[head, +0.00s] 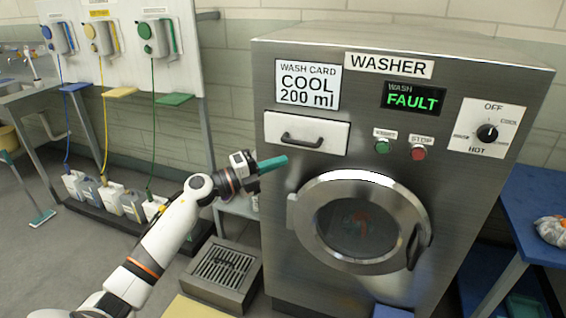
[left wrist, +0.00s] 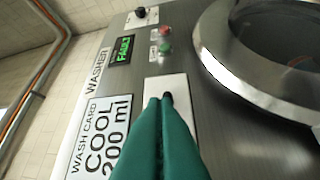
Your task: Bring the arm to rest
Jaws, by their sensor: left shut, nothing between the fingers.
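My left arm (head: 160,248) reaches in from the lower left in the head view. My left gripper (head: 284,160) has teal fingers, shut and empty. Its tips are in front of the washer's left front, just below the white drawer (head: 306,133). In the left wrist view the teal fingers (left wrist: 160,104) lie together and cover part of the drawer (left wrist: 180,90). I cannot tell if they touch it. My right gripper is not in view.
The grey washer (head: 400,90) has a shut round door (head: 360,222), and its display (head: 413,99) reads WASH FAULT. A floor drain (head: 223,270) is below my arm. Dispensers (head: 100,38) and jugs (head: 110,197) are at left. A blue table (head: 535,210) stands at right.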

